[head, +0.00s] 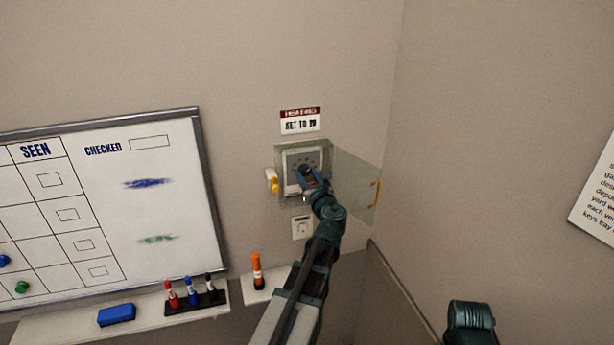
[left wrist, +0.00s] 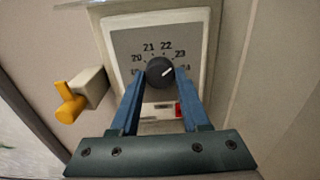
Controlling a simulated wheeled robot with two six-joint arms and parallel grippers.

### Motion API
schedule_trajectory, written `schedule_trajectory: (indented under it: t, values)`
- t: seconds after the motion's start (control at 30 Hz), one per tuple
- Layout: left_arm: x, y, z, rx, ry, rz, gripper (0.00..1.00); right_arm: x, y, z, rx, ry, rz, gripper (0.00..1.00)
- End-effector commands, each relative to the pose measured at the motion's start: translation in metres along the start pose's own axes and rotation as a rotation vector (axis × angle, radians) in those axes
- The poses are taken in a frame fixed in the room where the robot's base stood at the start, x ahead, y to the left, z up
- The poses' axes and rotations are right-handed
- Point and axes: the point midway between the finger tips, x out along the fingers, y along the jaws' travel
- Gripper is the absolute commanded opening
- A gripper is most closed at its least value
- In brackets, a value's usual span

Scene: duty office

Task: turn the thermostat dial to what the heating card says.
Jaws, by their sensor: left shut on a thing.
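The thermostat (head: 294,184) is on the wall, with a black dial (left wrist: 159,72) on a grey face numbered around its upper edge. 20, 21, 22 and 23 are legible; the end numbers are partly hidden by the fingers. The dial's white mark points right and slightly up, seemingly a little past 23. My left gripper (head: 309,176) is shut on the dial; its blue fingers flank it in the left wrist view (left wrist: 160,84). The heating card (head: 300,120) above reads "SET TO" and a number too blurred to read surely.
A clear hinged cover (head: 358,187) stands open at right with a yellow handle. A yellow-ended lever (left wrist: 68,102) juts out left of the thermostat. A whiteboard (head: 160,205) hangs left.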

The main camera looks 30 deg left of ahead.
Motion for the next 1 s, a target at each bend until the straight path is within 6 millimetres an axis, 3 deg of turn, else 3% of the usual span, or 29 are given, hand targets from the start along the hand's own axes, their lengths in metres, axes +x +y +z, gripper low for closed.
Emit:
schedule_trajectory:
  t: [0.47, 1.0]
  values:
    - [-0.0003, 0.0, 0.0, -0.09, 0.0, 0.0, 0.0, 0.0, 0.0, 0.0, 0.0, 0.0, 0.0, 0.57]
    - [-0.0005, -0.0009, 0.0002, -0.572, 0.0, 0.0, 0.0, -0.0003, 0.0, 0.0, 0.0, 0.0, 0.0, 0.57]
